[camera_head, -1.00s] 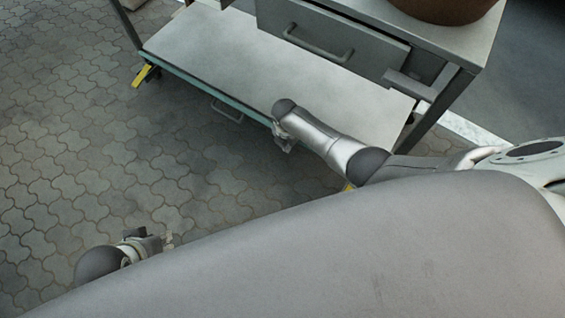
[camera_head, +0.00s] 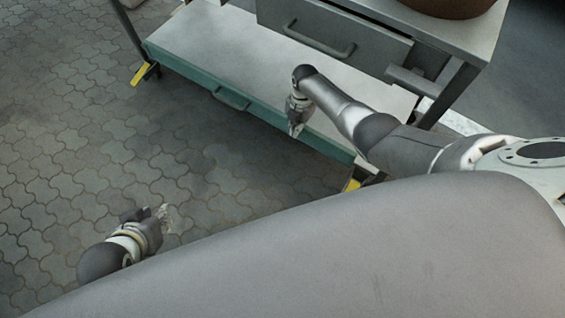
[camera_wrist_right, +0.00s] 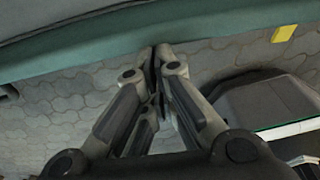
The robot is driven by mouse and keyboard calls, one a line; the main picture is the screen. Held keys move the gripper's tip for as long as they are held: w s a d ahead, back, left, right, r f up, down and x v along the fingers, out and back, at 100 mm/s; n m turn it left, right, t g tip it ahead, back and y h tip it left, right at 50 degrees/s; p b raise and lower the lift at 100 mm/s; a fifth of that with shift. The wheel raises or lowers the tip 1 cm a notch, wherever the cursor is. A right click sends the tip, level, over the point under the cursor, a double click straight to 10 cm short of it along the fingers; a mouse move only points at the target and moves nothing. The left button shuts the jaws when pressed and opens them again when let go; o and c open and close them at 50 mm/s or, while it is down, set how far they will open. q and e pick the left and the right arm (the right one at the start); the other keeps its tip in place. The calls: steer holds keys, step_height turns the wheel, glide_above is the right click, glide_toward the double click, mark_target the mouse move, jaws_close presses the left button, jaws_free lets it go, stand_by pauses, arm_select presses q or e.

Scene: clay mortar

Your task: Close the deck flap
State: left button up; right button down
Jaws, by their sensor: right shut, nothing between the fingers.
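The teal deck flap (camera_head: 200,85) runs along the front edge of the cart's lower deck, with a bar handle on its face; its front face shows as a broad band. My right gripper (camera_head: 295,130) is at the flap's right half, fingers pointing down, shut and empty. In the right wrist view its closed fingertips (camera_wrist_right: 157,52) overlap the lower edge of the teal flap (camera_wrist_right: 90,52); whether they touch it I cannot tell. My left gripper (camera_head: 166,216) is low over the paving, away from the cart; its finger opening is unclear.
Above the lower deck (camera_head: 215,35) is a grey drawer (camera_head: 335,35) with a bar handle. A brown pot (camera_head: 450,5) stands on the cart top. Yellow caster parts (camera_head: 140,74) are at the cart's feet. The paved floor (camera_head: 70,130) at left is clear.

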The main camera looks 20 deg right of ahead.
steer(key=shift+w+d+r, duration=0.2)
steer(key=shift+w+d, duration=0.1)
steer(key=shift+d, duration=0.1)
step_height(320, 180, up, 7)
stand_by(0.7)
